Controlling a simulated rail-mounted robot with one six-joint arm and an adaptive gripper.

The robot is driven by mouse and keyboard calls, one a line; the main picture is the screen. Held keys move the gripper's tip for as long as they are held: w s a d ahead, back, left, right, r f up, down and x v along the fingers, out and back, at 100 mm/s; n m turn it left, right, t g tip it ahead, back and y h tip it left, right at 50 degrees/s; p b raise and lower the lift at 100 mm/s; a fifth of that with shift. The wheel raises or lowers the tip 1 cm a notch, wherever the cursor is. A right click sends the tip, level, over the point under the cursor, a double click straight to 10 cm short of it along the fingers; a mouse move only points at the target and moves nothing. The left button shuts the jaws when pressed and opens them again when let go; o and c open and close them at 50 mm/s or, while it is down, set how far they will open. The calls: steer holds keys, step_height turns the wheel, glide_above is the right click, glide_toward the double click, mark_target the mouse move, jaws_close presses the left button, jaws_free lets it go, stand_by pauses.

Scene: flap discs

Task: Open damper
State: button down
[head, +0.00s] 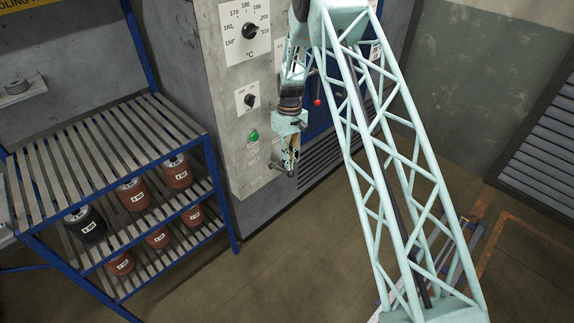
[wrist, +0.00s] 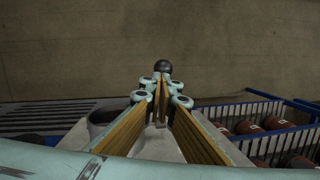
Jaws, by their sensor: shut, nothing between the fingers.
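The damper control looks to be the grey lever low on the machine's grey front panel, ending in a dark ball knob (head: 291,173). In the wrist view the round dark knob (wrist: 163,66) shows just beyond my fingertips. My gripper (head: 290,165) points down in front of the panel, at the lever. In the wrist view my gripper (wrist: 161,78) has its wood-coloured fingers shut together at the tips with nothing between them. Whether the tips touch the knob or are a little apart I cannot tell. My gripper hides part of the lever in the head view.
The panel carries a temperature dial (head: 249,31), a smaller knob (head: 249,100) and a green button (head: 253,135). A blue slatted rack (head: 110,140) with several labelled drums stands left. A red-knobbed handle (head: 317,101) is behind my arm. The floor (head: 300,240) below is clear.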

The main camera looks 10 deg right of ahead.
mark_target(292, 175)
steer(key=shift+s+d+f+b, duration=0.1)
steer(key=shift+s+f+b, duration=0.2)
steer(key=shift+b, duration=0.2)
steer(key=shift+s+d+f+t+y+b, duration=0.25)
steer(key=shift+f+t+b, duration=0.25)
steer(key=shift+b, duration=0.3)
steer(key=shift+s+f+t+y+b, duration=0.15)
steer(key=shift+f+t+y+b, duration=0.3)
steer(key=shift+b, duration=0.3)
steer(key=shift+f+b, duration=0.3)
steer(key=shift+b, duration=0.1)
steer(key=shift+s+d+f+b, duration=0.1)
steer(key=shift+s+f+b, duration=0.1)
steer(key=shift+f+b, duration=0.35)
steer(key=shift+s+d+f+b, duration=0.1)
steer(key=shift+s+f+b, duration=0.05)
steer(key=shift+f+b, duration=0.35)
step_height(292, 175, down, 7)
steer(key=b, duration=0.5)
steer(key=shift+b, duration=0.4)
steer(key=shift+r, duration=0.1)
